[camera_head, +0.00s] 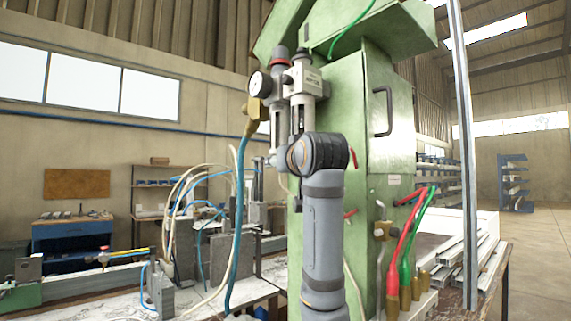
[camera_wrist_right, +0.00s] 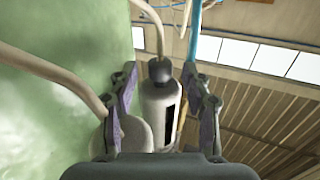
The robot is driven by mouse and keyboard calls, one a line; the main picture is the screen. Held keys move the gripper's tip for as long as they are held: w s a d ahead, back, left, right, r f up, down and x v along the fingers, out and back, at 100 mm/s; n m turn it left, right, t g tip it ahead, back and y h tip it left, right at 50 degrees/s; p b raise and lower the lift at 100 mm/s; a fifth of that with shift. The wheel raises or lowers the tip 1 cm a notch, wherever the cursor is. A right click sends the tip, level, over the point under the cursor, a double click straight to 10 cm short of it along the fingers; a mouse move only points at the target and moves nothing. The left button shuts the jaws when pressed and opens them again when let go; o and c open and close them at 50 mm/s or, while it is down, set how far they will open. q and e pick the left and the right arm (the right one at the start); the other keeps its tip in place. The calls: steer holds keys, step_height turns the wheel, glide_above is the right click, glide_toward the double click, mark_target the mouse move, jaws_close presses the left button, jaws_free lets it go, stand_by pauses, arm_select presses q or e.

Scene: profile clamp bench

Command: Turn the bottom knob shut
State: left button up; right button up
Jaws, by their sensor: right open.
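The air unit (camera_head: 304,82) is on the left side of the green cabinet, with a round gauge (camera_head: 260,84) and a red ring (camera_head: 280,61) near its top. In the right wrist view, which looks upside down, a pale bowl (camera_wrist_right: 160,108) ends in a black knob (camera_wrist_right: 160,71) with a hose leaving it. My right gripper (camera_wrist_right: 159,76) is open, one finger on each side of the bowl and knob. I cannot tell whether either finger touches. In the head view my right arm hides the gripper and the bowl's lower end. My left gripper is not in view.
The green cabinet (camera_head: 345,115) stands close beside the right gripper. A pale hose (camera_wrist_right: 45,75) crosses by the left finger. A blue hose (camera_head: 238,215) hangs left of my arm. Red and green hoses (camera_head: 407,245) are at right. The bench (camera_head: 195,305) holds blocks.

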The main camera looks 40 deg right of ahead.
steer(key=v, duration=1.1)
steer(key=shift+s, duration=0.4)
steer(key=shift+a, duration=0.1)
